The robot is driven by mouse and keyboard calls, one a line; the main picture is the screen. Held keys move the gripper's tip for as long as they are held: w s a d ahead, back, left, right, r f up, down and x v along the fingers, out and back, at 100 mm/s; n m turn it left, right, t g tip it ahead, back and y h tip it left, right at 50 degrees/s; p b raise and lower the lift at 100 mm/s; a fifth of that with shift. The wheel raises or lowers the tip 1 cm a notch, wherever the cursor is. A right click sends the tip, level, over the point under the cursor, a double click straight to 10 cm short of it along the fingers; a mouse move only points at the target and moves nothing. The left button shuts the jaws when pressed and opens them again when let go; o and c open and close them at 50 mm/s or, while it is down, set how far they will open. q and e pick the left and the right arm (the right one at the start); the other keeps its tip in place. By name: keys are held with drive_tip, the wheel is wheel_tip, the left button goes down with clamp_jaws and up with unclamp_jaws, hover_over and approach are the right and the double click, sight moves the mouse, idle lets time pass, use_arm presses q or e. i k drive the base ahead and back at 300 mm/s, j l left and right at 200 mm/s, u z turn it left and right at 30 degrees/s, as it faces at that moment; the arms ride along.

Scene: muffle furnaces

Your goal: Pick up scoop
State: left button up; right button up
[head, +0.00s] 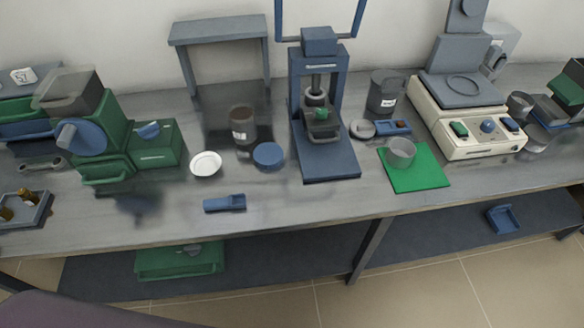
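A small blue scoop-like tool (224,203) lies flat near the front edge of the grey bench, left of the blue press. Its wider part is to the left and its narrower end to the right. Nothing touches it or covers it. Neither of my grippers is in the head view.
Behind the tool on the bench (290,208) are a white dish (206,163), a blue lid (268,155) and a brown jar (243,125). A blue press (327,160) stands to the right, a green machine (153,145) to the left. Bench around the tool is clear.

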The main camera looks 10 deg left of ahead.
sight(238, 201)
drive_tip(key=l+u, duration=0.15)
drive_tip(key=u, duration=0.3)
drive_tip(key=l+u, duration=0.15)
drive_tip(key=u, duration=0.3)
drive_tip(key=i, duration=0.05)
